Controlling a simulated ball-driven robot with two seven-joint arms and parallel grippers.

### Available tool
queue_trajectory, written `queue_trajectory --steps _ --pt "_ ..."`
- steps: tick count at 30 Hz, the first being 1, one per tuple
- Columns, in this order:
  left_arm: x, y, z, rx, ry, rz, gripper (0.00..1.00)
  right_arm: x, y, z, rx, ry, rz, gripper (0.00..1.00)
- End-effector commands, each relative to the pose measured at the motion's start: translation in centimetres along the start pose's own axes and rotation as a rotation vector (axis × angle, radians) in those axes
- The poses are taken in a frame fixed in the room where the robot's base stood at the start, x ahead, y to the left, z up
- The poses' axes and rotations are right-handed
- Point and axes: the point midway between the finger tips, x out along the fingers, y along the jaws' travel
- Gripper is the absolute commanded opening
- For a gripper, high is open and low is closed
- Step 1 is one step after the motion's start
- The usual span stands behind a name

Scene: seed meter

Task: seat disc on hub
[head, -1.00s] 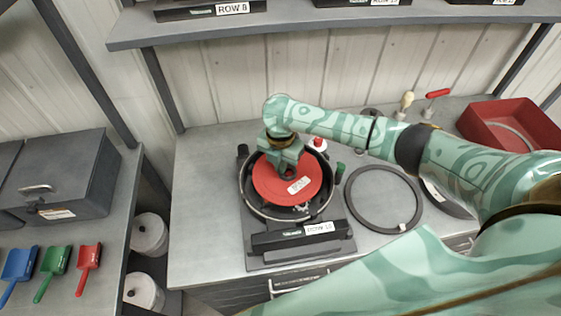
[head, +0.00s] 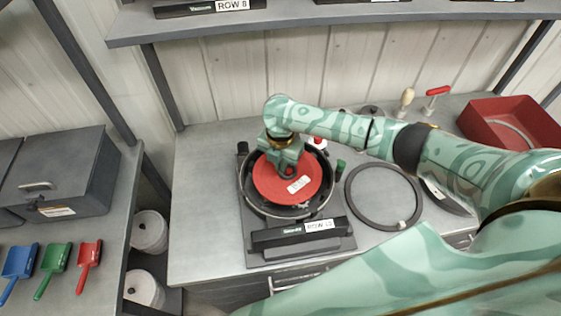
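A red disc (head: 268,186) with a white label lies inside the round black housing of the seed meter (head: 246,200), at the middle of the bench. The disc looks roughly level and covers the hub, so I cannot tell whether it is seated. My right gripper (head: 287,172) comes down over the disc's centre, and its fingers are at the disc's dark central part. The fingertips are too hidden to tell whether they grip it. My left gripper is not in view.
A dark ring (head: 352,207) lies on the bench right of the meter. A red bin (head: 480,122) stands at the back right. A red-handled tool (head: 437,91) is near it. Blue, green and red scoops (head: 87,262) lie on the left bench. A shelf (head: 290,20) spans above.

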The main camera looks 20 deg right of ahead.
Motion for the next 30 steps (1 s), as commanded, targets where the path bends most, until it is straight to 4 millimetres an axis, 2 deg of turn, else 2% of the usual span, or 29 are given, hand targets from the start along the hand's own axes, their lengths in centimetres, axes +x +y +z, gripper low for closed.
queue_trajectory --steps 30 --pt "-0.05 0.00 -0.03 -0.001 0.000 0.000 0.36 0.78 0.03 -0.03 0.000 0.000 0.001 0.00"
